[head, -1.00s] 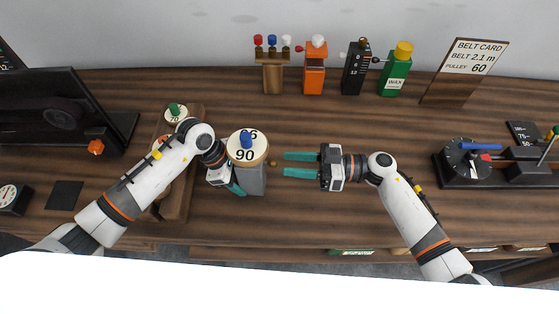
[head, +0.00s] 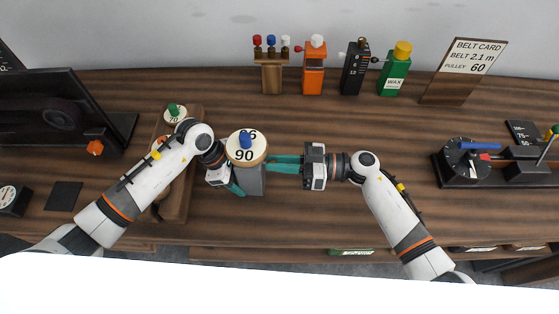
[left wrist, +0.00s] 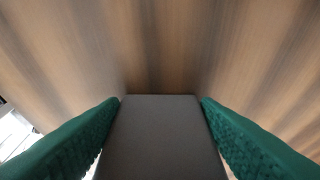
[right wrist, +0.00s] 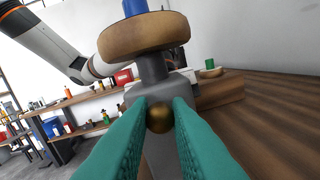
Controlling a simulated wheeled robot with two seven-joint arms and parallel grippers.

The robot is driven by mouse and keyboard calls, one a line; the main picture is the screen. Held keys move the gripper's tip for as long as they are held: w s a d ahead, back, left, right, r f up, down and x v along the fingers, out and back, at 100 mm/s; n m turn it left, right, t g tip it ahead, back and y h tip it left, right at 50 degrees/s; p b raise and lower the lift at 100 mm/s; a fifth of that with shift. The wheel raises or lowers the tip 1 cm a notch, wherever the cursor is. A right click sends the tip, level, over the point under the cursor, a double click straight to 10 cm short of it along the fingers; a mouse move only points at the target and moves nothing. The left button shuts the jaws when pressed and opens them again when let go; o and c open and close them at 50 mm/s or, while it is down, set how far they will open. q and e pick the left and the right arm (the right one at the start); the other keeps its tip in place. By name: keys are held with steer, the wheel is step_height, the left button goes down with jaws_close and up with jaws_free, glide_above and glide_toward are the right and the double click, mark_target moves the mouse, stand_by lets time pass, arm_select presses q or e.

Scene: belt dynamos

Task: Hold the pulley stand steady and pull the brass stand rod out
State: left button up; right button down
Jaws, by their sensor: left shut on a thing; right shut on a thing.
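The pulley stand (head: 252,182) is a grey block on the bench. A wooden pulley (head: 236,158) marked 90 and 66 with a blue knob (head: 246,141) sits on top. My left gripper (head: 238,184) is shut on the block; in the left wrist view the grey stand (left wrist: 160,140) fills the space between its green fingers. My right gripper (head: 272,164) reaches the stand's right side. In the right wrist view the round end of the brass stand rod (right wrist: 160,118) sits between its fingertips, and they are shut on it. The rest of the rod is hidden.
A wooden rack (head: 178,208) with a green-knobbed pulley stands left of the stand, partly behind my left arm. Several coloured tools, a green wax bottle (head: 394,76) and a belt card (head: 466,62) line the back. The bench right of my right gripper is clear up to a black device (head: 470,180).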

steer(key=shift+d, duration=0.1)
arm_select(q)
steer(key=shift+w, duration=0.1)
arm_select(e)
steer(key=shift+d, duration=1.25)
arm_select(q)
steer(key=shift+a, duration=0.1)
arm_select(e)
steer(key=c, duration=1.3)
jaws_free()
steer(key=shift+a, duration=0.1)
steer(key=shift+c, duration=0.2)
steer(key=d, duration=1.2)
arm_select(q)
steer(key=o, duration=1.5)
